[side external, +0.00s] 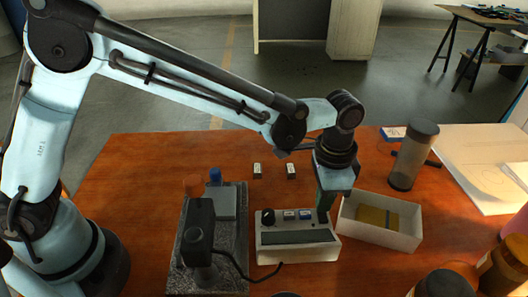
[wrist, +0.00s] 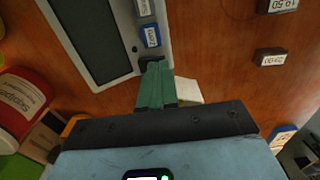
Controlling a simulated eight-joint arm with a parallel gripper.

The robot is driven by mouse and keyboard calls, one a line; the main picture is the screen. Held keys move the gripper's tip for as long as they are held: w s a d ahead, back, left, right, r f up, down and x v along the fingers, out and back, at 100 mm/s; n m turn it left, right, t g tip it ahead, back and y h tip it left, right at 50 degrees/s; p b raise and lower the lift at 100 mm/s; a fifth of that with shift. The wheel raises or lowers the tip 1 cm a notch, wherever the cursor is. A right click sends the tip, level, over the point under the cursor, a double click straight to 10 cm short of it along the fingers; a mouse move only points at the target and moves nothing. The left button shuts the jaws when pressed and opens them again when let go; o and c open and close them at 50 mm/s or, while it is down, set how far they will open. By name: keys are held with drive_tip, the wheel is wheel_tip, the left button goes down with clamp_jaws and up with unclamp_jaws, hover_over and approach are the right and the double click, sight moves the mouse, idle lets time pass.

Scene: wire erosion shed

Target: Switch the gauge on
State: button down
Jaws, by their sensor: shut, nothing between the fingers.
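The gauge (side external: 275,252) is a pale box on the table with a long dark display, a black knob (side external: 268,217) at its left and two blue-labelled buttons (side external: 297,215). In the wrist view the gauge (wrist: 122,72) shows its display and labelled buttons (wrist: 150,36). My gripper (side external: 324,212) points down at the gauge's right end. In the wrist view its green fingers (wrist: 155,68) are together and empty, beside a small dark part (wrist: 149,60) at the gauge's corner. The fingertips partly cover that part, so I cannot tell whether they touch it. The display looks dark, with no digits visible.
A white tray (side external: 375,234) with a yellow item stands close right of the gauge. A granite stand (side external: 235,268) with a dark block is at the left. A cable (side external: 240,270) runs between. Two small blocks (side external: 274,170) lie behind; a cylinder (side external: 412,157) stands back right.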

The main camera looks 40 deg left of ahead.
drive_tip(key=shift+f, duration=0.35)
drive_tip(key=shift+r, duration=3.55)
drive_tip(key=s+a+r+n+t+h, duration=0.1)
drive_tip(key=a+r+n, duration=0.1)
drive_tip(key=a, duration=0.4)
drive_tip(key=s+a+r+n+t, duration=0.2)
drive_tip(key=a+r, duration=0.1)
drive_tip(key=a, duration=0.4)
drive_tip(key=s+a+f+n+t, duration=0.1)
drive_tip(key=s+a+n+t, duration=0.1)
drive_tip(key=a, duration=0.3)
drive_tip(key=s+a+f+n+t+y, duration=0.1)
drive_tip(key=s+a+n+t, duration=0.1)
drive_tip(key=s+a, duration=0.3)
drive_tip(key=shift+a+f+n, duration=0.15)
drive_tip(key=shift+a+n, duration=0.35)
drive_tip(key=shift+a, duration=0.15)
